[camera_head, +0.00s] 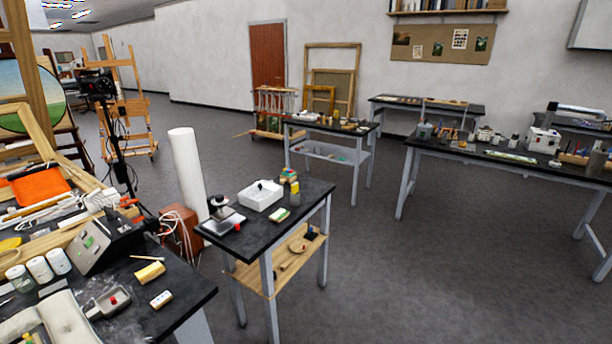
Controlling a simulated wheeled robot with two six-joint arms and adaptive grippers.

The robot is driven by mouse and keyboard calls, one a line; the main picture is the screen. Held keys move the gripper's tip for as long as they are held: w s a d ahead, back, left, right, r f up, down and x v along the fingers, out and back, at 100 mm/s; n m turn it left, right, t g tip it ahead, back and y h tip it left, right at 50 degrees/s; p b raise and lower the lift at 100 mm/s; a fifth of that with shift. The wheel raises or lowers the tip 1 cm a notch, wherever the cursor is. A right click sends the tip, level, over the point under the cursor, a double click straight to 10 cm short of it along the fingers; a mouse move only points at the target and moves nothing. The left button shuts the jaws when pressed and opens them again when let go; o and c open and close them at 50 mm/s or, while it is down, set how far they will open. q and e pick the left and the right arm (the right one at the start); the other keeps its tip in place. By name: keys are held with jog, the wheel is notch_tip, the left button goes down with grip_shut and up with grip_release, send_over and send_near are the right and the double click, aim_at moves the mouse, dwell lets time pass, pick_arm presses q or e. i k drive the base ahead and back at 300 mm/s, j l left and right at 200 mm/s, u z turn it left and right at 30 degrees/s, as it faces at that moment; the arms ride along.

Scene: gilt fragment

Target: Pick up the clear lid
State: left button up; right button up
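I cannot make out a clear lid anywhere in this view. Small jars (40,269) with pale contents stand on the near-left table, but I cannot tell whether any has a clear lid. A white open-looking box (261,196) with a small dark thing at its rim sits on the small black-topped table. Neither of my grippers shows in the head view.
A cluttered black workbench (190,290) fills the near left. The small black-topped table (308,196) with a wooden lower shelf stands ahead. A long table (440,150) stands right. A white roll (187,172) stands upright by a tripod. Grey floor (440,280) is clear front right.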

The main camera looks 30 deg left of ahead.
aim_at(263, 189)
jog(key=i+u, duration=0.95)
jog(key=i+l+u, duration=0.2)
jog(key=u, duration=0.3)
jog(key=i+l+u, duration=0.5)
jog(key=k+j, duration=0.1)
